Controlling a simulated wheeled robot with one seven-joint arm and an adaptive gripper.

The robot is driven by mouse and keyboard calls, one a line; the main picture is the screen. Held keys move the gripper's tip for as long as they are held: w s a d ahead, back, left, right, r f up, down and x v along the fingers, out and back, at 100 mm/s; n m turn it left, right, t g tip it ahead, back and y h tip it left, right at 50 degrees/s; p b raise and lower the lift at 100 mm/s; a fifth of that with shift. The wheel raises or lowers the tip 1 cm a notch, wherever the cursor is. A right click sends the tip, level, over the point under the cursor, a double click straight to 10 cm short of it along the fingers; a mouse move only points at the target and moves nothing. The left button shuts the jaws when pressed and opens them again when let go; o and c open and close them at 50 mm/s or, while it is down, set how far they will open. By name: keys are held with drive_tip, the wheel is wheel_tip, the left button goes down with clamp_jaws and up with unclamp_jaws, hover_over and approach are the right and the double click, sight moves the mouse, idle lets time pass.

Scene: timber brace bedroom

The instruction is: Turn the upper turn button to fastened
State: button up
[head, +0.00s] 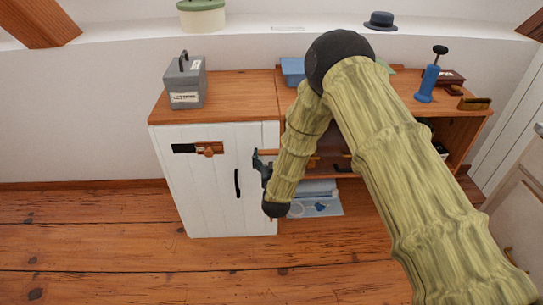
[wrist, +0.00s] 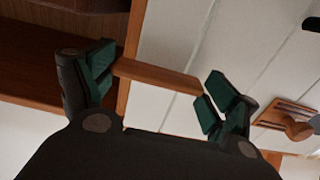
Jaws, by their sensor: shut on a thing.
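The upper turn button (wrist: 160,77) is a plain brown wooden bar by the edge of a white plank door (head: 213,195). In the wrist view it spans the gap between my fingers, one fingertip at each end. My gripper (wrist: 158,78) is shut on it. In the head view my gripper (head: 260,165) is at the upper right edge of the door, and only a bit of the bar (head: 269,152) shows. The bar lies roughly level there. Its pivot cannot be made out. No second turn button on this edge is visible.
A dark plate with a wooden catch (head: 208,149) is at the door's upper left, and a black handle (head: 237,183) sits left of my gripper. A grey box (head: 186,83) stands on the cabinet top. Open shelves lie behind my arm. The floor in front is clear.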

drive_tip(key=o, duration=0.8)
drive_tip(key=shift+s, duration=0.1)
drive_tip(key=s, duration=1.2)
drive_tip(key=shift+d, duration=0.3)
drive_tip(key=shift+w, duration=0.1)
